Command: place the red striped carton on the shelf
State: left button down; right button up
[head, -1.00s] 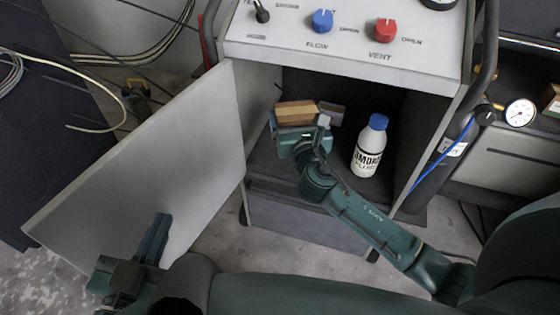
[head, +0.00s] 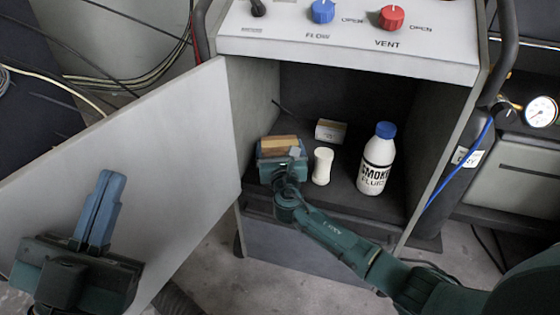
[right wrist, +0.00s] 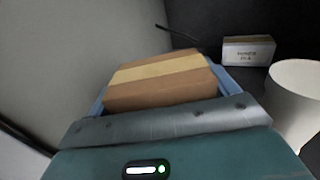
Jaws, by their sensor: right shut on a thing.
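A brown carton with a pale tan stripe (head: 279,142) is in my right gripper (head: 282,158), low inside the open cabinet near its left wall. No clear red shows on it. In the right wrist view the carton (right wrist: 160,80) sits between the blue fingers, which are shut on it. Whether its underside touches the cabinet's dark shelf floor (head: 338,197) is hidden. My left gripper (head: 105,190) is empty in front of the open door, its two fingers close together.
A white waisted container (head: 322,166) stands just right of my right gripper. Behind it is a small white box (head: 331,130); further right stands a blue-capped smoke fluid bottle (head: 377,160). The open door (head: 165,150) is at left. The control panel (head: 350,40) overhangs above.

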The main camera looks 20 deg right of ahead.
jog(key=shift+f, duration=0.75)
pick_arm(q)
jog(key=shift+s+r+m+h, duration=0.25)
jog(key=shift+r+m+h, duration=0.4)
jog(key=shift+m+h, duration=0.35)
pick_arm(e)
jog(key=shift+f, duration=0.1)
jog(key=o, duration=0.9)
pick_arm(q)
jog(key=shift+s+a, duration=0.1)
pick_arm(e)
jog(key=shift+s, duration=0.1)
